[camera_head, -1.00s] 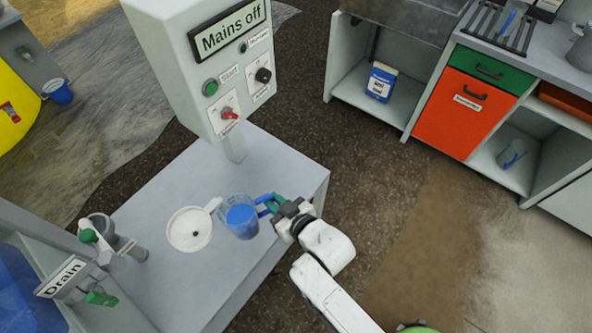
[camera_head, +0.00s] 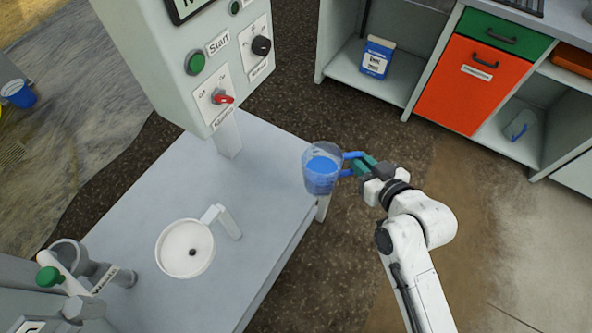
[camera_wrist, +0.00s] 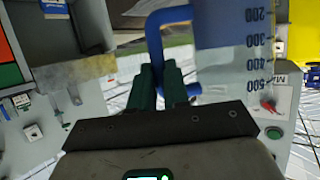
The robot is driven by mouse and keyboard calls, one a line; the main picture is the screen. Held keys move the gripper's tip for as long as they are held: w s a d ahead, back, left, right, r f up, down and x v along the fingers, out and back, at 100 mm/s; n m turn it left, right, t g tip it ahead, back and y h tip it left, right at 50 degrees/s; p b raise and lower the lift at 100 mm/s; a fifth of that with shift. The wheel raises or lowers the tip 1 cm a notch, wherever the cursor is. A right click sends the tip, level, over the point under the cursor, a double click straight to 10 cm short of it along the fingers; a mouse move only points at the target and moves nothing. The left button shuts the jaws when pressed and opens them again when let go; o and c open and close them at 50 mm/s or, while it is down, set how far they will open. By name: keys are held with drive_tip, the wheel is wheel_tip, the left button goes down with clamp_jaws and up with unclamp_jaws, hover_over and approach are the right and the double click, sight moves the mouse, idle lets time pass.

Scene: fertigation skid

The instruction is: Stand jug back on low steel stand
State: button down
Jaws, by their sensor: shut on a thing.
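The jug (camera_head: 321,171) is clear, with blue liquid inside and a blue handle. In the head view it is held off the right edge of the low steel stand (camera_head: 255,195), in front of my arm. My gripper (camera_head: 357,166) is shut on the jug's blue handle. In the wrist view my green fingers (camera_wrist: 161,86) close on the blue handle, and the jug's wall (camera_wrist: 232,50) shows a printed scale. The jug looks roughly upright. Its exact height relative to the stand's top is hard to tell.
A white funnel-like dish (camera_head: 185,248) with a handle sits on the stand. A control box (camera_head: 200,60) rises from the stand's back. A drain valve (camera_head: 70,275) is at the left. Shelving with an orange door (camera_head: 470,95) stands at the upper right.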

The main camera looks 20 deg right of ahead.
drive_tip(key=w+a+f, duration=0.1)
drive_tip(key=w+f, duration=0.3)
drive_tip(key=w+a+f+b, duration=0.1)
drive_tip(key=w+f, duration=0.3)
drive_tip(key=w, duration=0.1)
drive_tip(key=w+a+f+b, duration=0.1)
drive_tip(key=w+f, duration=0.3)
drive_tip(key=shift+w+f, duration=0.25)
drive_tip(key=shift+w, duration=0.05)
drive_tip(key=shift+f, duration=0.1)
drive_tip(key=shift+f, duration=0.15)
drive_tip(key=c, duration=1.1)
unclamp_jaws()
drive_tip(key=shift+s, duration=0.1)
